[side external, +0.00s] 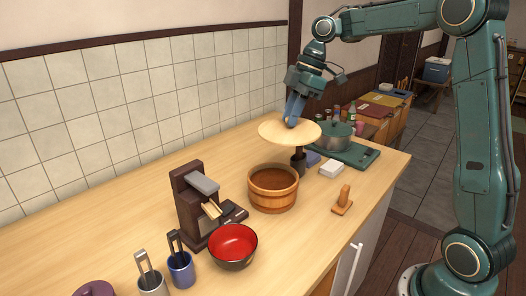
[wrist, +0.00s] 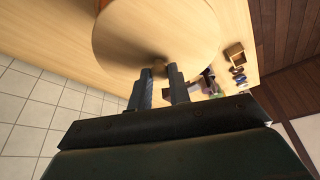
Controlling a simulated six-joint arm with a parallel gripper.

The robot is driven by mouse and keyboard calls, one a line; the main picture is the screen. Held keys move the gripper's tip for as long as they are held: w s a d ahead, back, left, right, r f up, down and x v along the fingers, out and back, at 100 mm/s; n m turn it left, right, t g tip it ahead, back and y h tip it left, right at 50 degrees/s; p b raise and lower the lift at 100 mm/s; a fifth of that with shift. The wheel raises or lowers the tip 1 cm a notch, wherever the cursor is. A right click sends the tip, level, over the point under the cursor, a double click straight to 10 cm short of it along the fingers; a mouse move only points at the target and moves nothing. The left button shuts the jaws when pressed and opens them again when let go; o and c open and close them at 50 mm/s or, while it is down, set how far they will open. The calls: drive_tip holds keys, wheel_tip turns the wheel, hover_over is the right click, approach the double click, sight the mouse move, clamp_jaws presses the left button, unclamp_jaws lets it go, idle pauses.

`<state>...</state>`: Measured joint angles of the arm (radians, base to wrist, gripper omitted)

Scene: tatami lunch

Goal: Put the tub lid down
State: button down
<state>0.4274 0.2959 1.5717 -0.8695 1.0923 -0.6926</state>
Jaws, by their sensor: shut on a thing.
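The tub lid (side external: 277,132) is a round, pale wooden disc held in the air above the counter, behind and above the tub. My gripper (side external: 291,122) is shut on the lid's knob, with its blue fingers pointing down. In the wrist view the lid (wrist: 150,30) spreads out beyond the fingertips (wrist: 162,72); the knob is mostly hidden between them. The wooden tub (side external: 273,197) stands open on the counter, with brown inside. In the side view the lid is clear of the tub's rim.
A green pot (side external: 333,136) on a dark green board stands behind the lid on the right. A white block (side external: 331,169), a small wooden stand (side external: 343,200), a dark wooden device (side external: 192,205) and a red bowl (side external: 233,244) surround the tub. Counter to the left is bare.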

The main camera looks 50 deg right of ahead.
drive_tip(key=s+a+f+n+g, duration=0.2)
drive_tip(key=s+f+n, duration=0.3)
drive_tip(key=s, duration=0.6)
drive_tip(key=shift+a+n+y, duration=0.3)
drive_tip(key=shift+a, duration=0.4)
drive_tip(key=shift+s+f, duration=0.1)
wheel_tip(320, 180, down, 20)
drive_tip(key=shift+r, duration=0.1)
idle(0.4)
drive_tip(key=c, duration=1.3)
unclamp_jaws()
drive_tip(key=v, duration=1.2)
drive_tip(key=shift+r, duration=0.1)
